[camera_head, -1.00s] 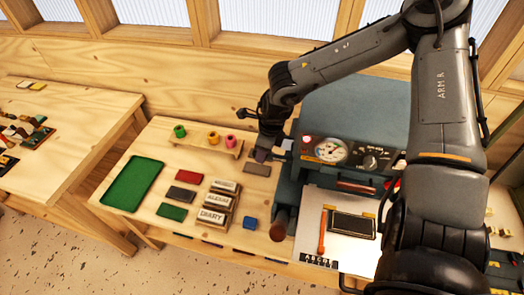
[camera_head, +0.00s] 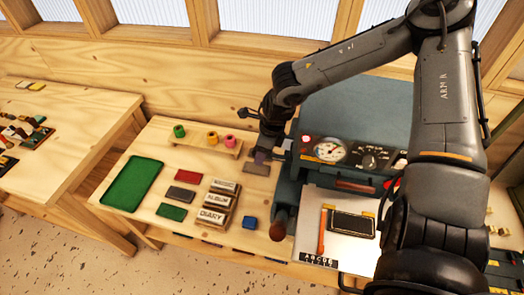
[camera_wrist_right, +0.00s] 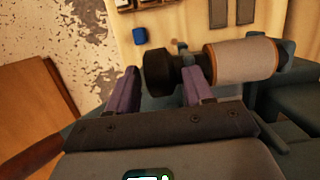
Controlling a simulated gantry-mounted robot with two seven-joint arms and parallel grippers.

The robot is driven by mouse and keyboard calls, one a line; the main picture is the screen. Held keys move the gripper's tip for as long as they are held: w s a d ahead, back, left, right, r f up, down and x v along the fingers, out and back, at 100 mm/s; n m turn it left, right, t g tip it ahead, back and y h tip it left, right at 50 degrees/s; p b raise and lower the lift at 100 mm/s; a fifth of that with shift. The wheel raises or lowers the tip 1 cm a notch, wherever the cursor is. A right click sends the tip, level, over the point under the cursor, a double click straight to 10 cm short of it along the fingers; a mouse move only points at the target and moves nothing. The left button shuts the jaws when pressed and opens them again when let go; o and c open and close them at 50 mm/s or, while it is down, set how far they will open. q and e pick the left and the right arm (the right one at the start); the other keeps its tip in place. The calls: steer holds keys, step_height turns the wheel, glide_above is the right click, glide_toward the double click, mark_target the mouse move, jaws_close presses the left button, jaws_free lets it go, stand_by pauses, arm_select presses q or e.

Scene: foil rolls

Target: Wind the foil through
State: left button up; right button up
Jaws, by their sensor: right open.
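My right gripper (camera_head: 262,155) is at the left side of the teal machine (camera_head: 350,115), its fingers pointing down. In the right wrist view the gripper (camera_wrist_right: 161,74) is open, with its two purple fingers either side of a black knob (camera_wrist_right: 157,73). I cannot tell whether they touch it. The knob is at the end of a pale grey roll (camera_wrist_right: 240,62) with orange-brown rims. In the head view the arm and machine hide this roll. My left gripper is not in view.
A green tray (camera_head: 132,183), blocks labelled ALBUM (camera_head: 217,201) and DIARY (camera_head: 211,217), and a blue block (camera_head: 250,223) lie on the bench. The machine has a dial (camera_head: 329,151) and a dark-red handle (camera_head: 279,225). Bare bench lies between the tray and rack.

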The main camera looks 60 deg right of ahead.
steer(key=shift+r, duration=0.1)
steer(key=v, duration=1)
steer(key=shift+r, duration=0.3)
steer(key=shift+s, duration=0.15)
